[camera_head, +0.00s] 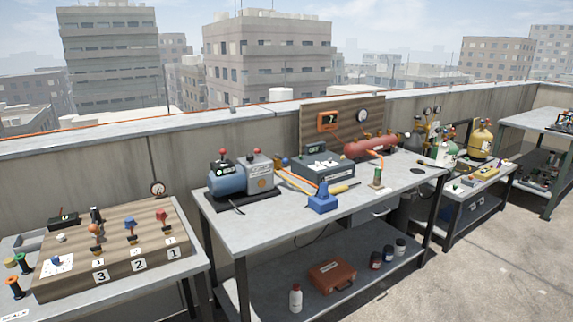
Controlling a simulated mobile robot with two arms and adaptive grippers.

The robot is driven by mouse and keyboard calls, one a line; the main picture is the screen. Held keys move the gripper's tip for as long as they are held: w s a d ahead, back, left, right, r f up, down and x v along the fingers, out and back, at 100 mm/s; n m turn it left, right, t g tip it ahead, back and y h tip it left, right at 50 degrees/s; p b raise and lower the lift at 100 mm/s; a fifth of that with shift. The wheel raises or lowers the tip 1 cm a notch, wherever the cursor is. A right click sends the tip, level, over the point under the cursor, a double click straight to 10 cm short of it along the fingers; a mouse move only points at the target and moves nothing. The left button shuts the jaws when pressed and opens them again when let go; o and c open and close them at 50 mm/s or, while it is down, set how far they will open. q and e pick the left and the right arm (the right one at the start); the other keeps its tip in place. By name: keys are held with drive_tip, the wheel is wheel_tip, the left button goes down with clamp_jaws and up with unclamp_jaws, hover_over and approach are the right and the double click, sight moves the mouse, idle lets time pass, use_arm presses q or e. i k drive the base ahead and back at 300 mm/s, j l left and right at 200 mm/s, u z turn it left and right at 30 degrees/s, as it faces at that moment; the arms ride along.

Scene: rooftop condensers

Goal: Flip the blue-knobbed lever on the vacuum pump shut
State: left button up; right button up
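The vacuum pump (262,180), with a blue motor (227,182) and a grey body, stands on a dark base at the left end of the middle bench. Two red knobs (250,152) stick up from its top. A small blue knob (284,161) shows at the pump's right side, beside an orange-yellow hose; its lever is too small to tell whether it is open or shut. Neither of my grippers is in view.
The pump's bench (260,228) also holds a grey instrument box (322,168), a blue block (323,203) and a red cylinder (371,147). A wooden board (120,258) with several coloured-knob handles sits on the left bench. Concrete floor (490,265) is clear at right.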

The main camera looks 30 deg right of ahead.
sight(285, 161)
drive_tip(key=i+l+u, duration=0.1)
drive_tip(key=l, duration=0.4)
drive_tip(key=i+l+u, duration=0.15)
drive_tip(key=l, duration=0.35)
drive_tip(key=i+l+u, duration=0.1)
drive_tip(key=l, duration=0.45)
drive_tip(key=i+l+u, duration=0.1)
drive_tip(key=l, duration=0.4)
drive_tip(key=i, duration=0.05)
